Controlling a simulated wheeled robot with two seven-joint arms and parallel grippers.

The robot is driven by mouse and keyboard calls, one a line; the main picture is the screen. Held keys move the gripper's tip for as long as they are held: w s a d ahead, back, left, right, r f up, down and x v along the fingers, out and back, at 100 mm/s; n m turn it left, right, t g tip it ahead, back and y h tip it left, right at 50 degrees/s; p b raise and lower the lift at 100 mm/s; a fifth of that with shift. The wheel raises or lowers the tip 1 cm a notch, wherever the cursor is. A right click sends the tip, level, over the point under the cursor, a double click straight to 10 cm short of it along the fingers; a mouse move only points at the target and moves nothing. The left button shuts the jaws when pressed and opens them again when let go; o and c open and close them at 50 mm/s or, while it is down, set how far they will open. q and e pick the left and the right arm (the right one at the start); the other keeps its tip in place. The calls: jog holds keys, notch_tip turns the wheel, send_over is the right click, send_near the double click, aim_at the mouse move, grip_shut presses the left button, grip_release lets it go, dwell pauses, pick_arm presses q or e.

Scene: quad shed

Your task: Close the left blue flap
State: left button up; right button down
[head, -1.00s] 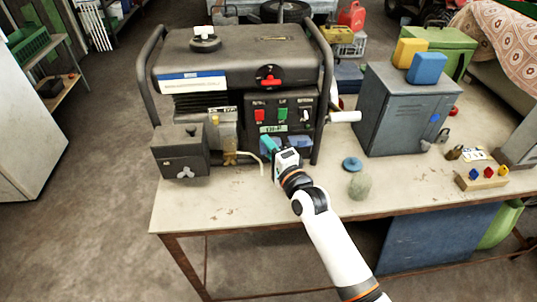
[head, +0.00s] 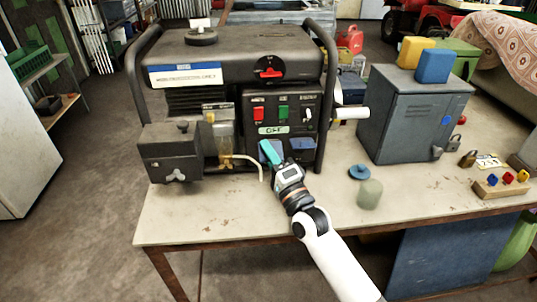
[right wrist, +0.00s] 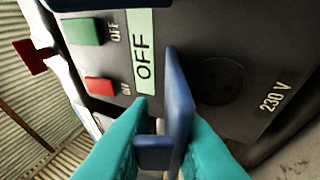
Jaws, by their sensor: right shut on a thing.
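The left blue flap (head: 275,147) is on the front panel of the black generator (head: 235,60), below the OFF label. In the right wrist view the flap (right wrist: 179,95) stands out from the panel, with a dark round socket (right wrist: 221,80) uncovered beside it. My right gripper (head: 267,153) has teal fingers. In the right wrist view its fingers (right wrist: 160,145) are shut on the flap's blue tab, one on each side. The right blue flap (head: 303,145) sits beside the left one. My left gripper is not in view.
A grey metal cabinet (head: 405,110) stands to the right on the workbench (head: 230,215). A blue round cap (head: 359,172) and a pale rounded object (head: 369,194) lie near my right arm. A pale hose (head: 245,160) hangs just left of the gripper.

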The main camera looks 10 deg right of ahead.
jog(key=shift+r, duration=0.3)
jog(key=c, duration=1.6)
grip_release()
jog(key=shift+o, duration=0.8)
jog(key=shift+f, duration=0.15)
jog(key=shift+s+d+f, duration=0.1)
jog(key=shift+s+f, duration=0.1)
jog(key=shift+s, duration=0.05)
jog(key=b+v, duration=0.1)
jog(key=v, duration=1)
jog(key=shift+s, duration=0.25)
